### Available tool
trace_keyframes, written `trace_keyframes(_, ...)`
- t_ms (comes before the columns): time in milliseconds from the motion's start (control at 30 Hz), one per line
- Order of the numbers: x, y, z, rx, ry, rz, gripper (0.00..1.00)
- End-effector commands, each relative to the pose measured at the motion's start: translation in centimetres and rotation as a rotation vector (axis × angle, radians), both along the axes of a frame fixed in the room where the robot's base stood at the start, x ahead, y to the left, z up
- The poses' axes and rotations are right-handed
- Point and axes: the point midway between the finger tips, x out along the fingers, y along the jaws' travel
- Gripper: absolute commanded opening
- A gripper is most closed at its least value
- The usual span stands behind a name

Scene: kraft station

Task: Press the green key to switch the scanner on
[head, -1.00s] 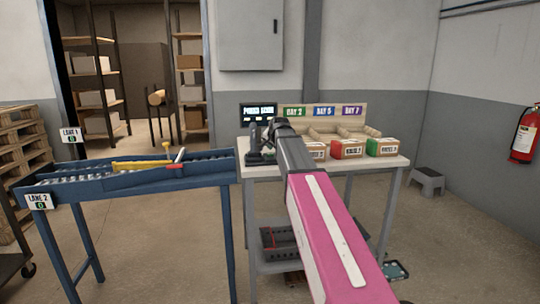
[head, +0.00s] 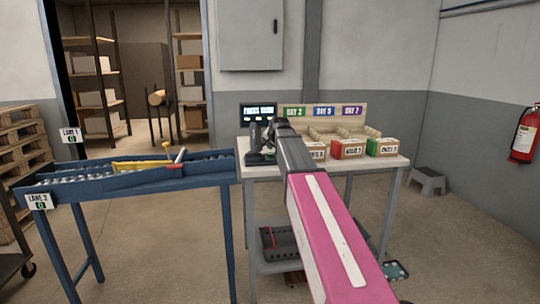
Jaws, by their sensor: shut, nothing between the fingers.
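The scanner, a black upright device (head: 254,142), stands at the left end of the grey-white bench (head: 400,161). Behind it is a small dark display (head: 258,111) with a line of white text, too blurred to read surely, and small yellowish marks below. I cannot make out the green key; it is too small or hidden by my arm. My gripper (head: 270,131) is the dark end of my arm, over the bench's left part, just right of the scanner. It is shut and empty; its fingertips are hardly visible, and I cannot tell whether they touch anything.
Several open boxes, including a red-fronted one (head: 347,149) and a green-fronted one (head: 382,148), stand right of my arm. A bay board (head: 324,111) stands behind them. A blue roller conveyor (head: 140,184) with yellow and red parts adjoins the bench's left side.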

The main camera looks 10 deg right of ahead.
Motion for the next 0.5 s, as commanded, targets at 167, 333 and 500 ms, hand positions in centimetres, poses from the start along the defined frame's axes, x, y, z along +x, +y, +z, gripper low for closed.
trace_keyframes(167,-0.01,0.01,-0.01,0.000,0.000,0.000,0.00)
trace_keyframes(333,-0.01,0.00,-0.36,0.000,0.000,0.000,0.00)
trace_keyframes(500,-0.02,0.01,-0.82,0.000,0.000,0.000,0.00)
